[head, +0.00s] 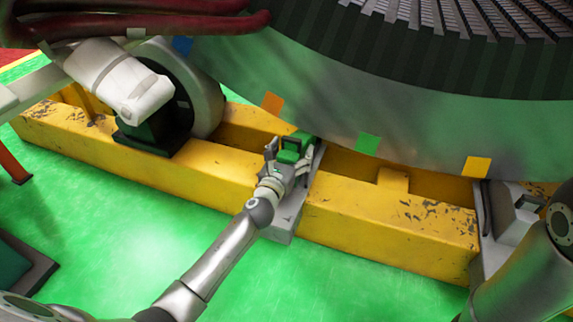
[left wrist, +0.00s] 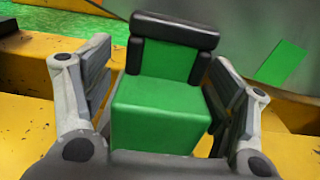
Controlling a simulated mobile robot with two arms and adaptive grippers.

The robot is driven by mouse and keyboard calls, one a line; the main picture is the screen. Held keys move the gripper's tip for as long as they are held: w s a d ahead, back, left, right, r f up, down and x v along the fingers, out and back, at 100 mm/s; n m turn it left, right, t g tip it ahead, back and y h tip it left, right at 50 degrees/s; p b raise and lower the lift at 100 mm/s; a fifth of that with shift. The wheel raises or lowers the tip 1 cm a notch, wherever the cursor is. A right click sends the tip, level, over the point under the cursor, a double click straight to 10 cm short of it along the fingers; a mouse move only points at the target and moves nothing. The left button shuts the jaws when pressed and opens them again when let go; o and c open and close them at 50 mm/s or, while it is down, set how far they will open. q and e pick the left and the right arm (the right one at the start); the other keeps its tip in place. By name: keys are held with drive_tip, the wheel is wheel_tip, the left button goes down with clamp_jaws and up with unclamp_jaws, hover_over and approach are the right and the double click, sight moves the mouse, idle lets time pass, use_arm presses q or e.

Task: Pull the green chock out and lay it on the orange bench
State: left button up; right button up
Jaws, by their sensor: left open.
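The green chock (head: 288,153) sits on a grey support at the yellow beam, close under the big stator drum. In the left wrist view the chock (left wrist: 160,112) is a green block with a raised back edged in black. My left gripper (head: 286,160) is at the chock, its open fingers on either side of it. In the left wrist view a narrow gap seems to show beside each finger; contact is hard to tell. An orange-red post (head: 14,152) stands at the left edge; I cannot tell if it belongs to the orange bench. My right gripper is out of view.
The yellow beam (head: 380,222) runs across the scene, with the stator (head: 340,95) overhanging it. A grey roller (head: 200,85) stands left, a grey block (head: 515,215) right. Dark red hoses (head: 150,27) cross the upper left. The green floor (head: 130,215) in front is mostly clear.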

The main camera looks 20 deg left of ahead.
use_arm(q)
drive_tip(key=shift+w, duration=0.6)
drive_tip(key=shift+c, duration=0.3)
